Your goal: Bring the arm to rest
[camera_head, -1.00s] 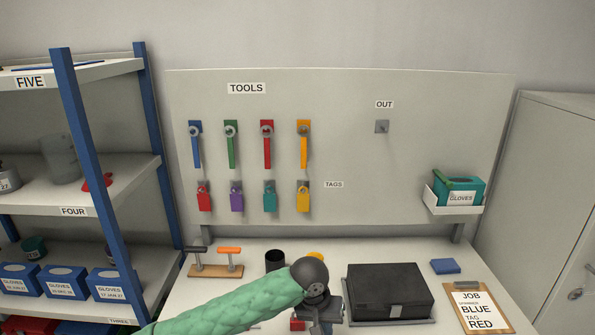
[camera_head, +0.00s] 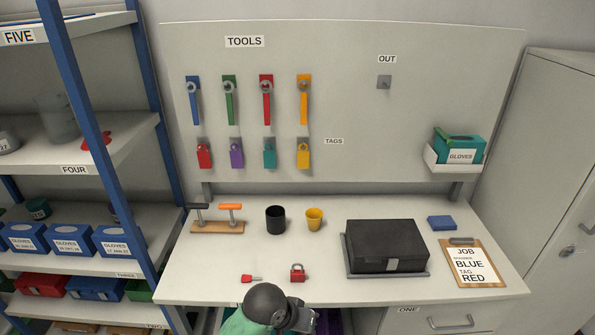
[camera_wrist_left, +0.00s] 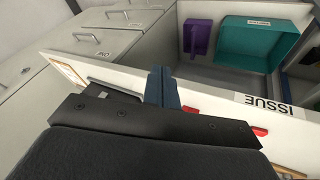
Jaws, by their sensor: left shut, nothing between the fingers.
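My left arm, in a green sleeve with a dark round wrist joint, comes in at the bottom of the head view. My left gripper (camera_head: 304,321) is at the table's front edge, partly cut off by the frame. In the left wrist view its two blue-grey fingers (camera_wrist_left: 162,88) are together with nothing between them. The bench (camera_head: 340,210) stands in front of me. A red padlock (camera_head: 298,273) and a small red item (camera_head: 251,279) lie on it just beyond my wrist. My right gripper is not in view.
A blue-posted shelf (camera_head: 85,110) is at left.

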